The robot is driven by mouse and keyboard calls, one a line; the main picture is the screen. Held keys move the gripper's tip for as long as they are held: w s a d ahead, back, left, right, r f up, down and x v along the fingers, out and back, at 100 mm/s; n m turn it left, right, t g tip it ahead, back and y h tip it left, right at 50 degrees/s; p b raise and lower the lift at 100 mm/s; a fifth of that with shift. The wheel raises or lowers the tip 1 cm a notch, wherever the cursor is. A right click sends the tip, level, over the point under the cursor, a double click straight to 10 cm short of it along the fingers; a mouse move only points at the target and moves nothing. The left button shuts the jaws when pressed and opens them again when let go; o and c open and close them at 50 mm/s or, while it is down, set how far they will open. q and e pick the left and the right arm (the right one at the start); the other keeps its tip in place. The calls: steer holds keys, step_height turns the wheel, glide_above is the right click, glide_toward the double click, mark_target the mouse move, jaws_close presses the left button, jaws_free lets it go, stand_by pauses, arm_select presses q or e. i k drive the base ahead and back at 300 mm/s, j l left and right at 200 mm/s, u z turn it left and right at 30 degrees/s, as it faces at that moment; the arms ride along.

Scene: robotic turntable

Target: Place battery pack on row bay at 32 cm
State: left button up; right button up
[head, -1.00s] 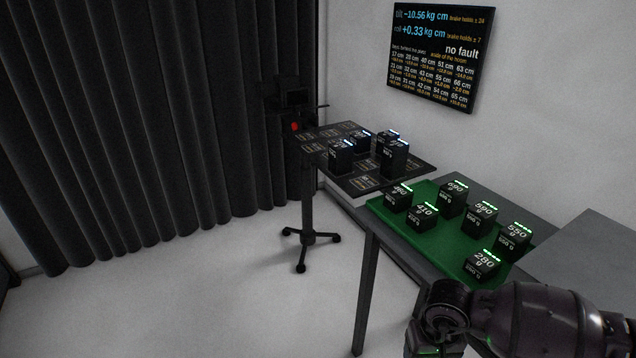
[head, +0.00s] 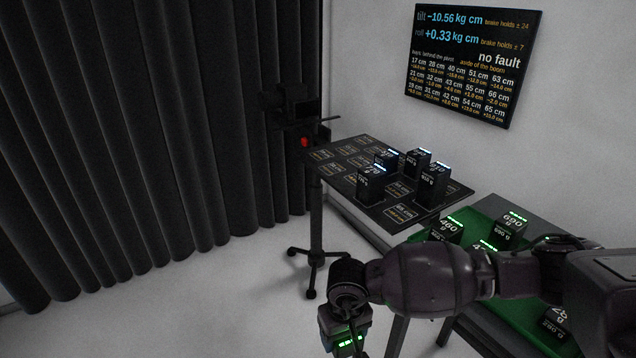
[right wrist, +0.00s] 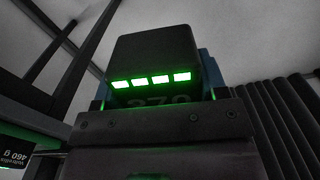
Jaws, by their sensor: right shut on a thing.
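My right gripper (head: 343,312) is shut on a dark battery pack (head: 347,341) with green lights, low in the head view and left of the green table. In the right wrist view the same pack (right wrist: 152,52) shows four-bar style green lights and a partly hidden number, between the jaws (right wrist: 155,122). The dark bay board (head: 330,166) on its stand carries several packs with bluish lights (head: 371,184), grouped toward its right and front part. Bays at its left and back are bare. Their printed distances are too small to read, so I cannot pick out the 32 cm bay. My left gripper is out of view.
The green-topped table (head: 481,229) holds several packs, such as one marked 690 (head: 510,226), partly behind my right arm. A wall screen (head: 474,65) reads "no fault" and lists 32 cm. A black curtain (head: 130,140) hangs at left. Floor is clear left of the stand.

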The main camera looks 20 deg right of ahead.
mark_target(360, 161)
steer(key=i+j+u, duration=0.1)
steer(key=i+u, duration=0.2)
steer(key=i, duration=0.7)
steer(key=i+z, duration=0.35)
steer(key=i+j+z, duration=0.3)
steer(key=i, duration=0.15)
steer(key=i+j+z, duration=0.2)
steer(key=z, duration=0.3)
steer(key=i+j+z, duration=0.55)
steer(key=j+z, duration=0.15)
steer(key=z, duration=0.25)
